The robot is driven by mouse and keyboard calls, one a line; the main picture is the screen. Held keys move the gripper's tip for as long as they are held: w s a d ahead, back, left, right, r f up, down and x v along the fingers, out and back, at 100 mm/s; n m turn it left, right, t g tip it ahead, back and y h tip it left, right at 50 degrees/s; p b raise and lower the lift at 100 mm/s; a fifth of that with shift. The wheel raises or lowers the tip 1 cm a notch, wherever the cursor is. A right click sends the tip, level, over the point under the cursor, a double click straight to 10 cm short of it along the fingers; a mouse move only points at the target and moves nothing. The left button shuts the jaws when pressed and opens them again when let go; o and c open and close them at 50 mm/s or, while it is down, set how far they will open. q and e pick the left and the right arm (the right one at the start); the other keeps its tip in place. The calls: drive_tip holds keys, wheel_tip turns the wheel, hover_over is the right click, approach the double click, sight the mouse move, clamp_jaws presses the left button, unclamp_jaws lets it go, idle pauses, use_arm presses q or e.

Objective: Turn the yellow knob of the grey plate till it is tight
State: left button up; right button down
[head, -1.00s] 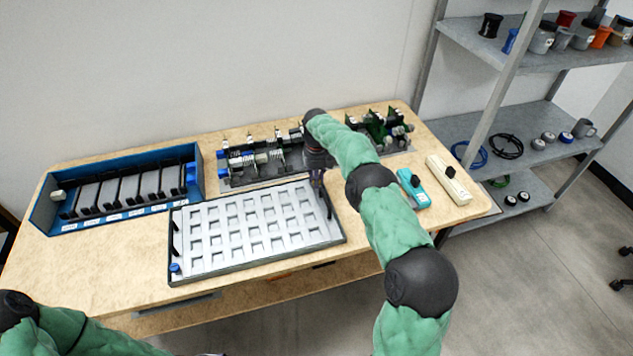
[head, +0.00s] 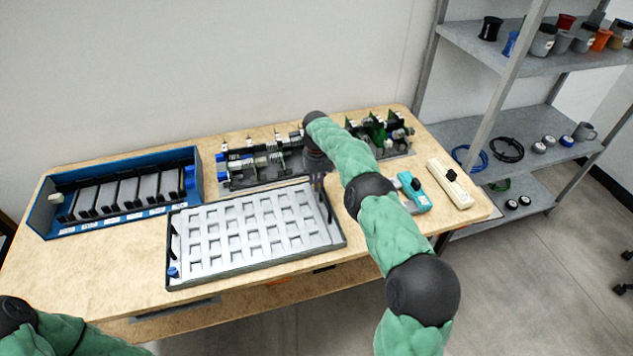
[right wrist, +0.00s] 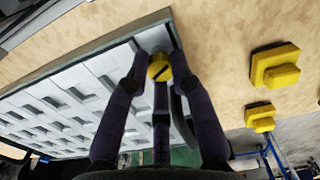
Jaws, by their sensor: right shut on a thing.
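The grey plate (head: 262,229) with rows of square pockets lies flat on the table, in a dark frame. In the right wrist view, the yellow knob (right wrist: 158,67) sits at the corner of the plate (right wrist: 75,98) and has a dark slot line across its top. The dark fingers of my right gripper (right wrist: 159,73) are closed around the knob, with their tips touching its sides. In the head view my right gripper (head: 318,184) is over the plate's far right corner, and the knob is hidden there. My left gripper is out of view; only part of that arm shows at the lower left.
A blue rack (head: 118,190) with black dividers stands at the left. A board with components (head: 250,165) lies behind the plate. A teal device (head: 414,191) and a cream device (head: 450,184) lie to the right. Bare wood (head: 75,275) is free at the front left.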

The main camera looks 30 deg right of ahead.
drive_tip(key=shift+w+d+r, duration=0.2)
drive_tip(key=shift+w+r, duration=0.05)
drive_tip(key=shift+r, duration=0.25)
drive_tip(key=c, duration=1.1)
unclamp_jaws()
drive_tip(key=shift+o, duration=0.2)
drive_tip(key=shift+s+a+f, duration=0.15)
drive_tip(key=shift+f, duration=0.15)
wheel_tip(320, 180, up, 12)
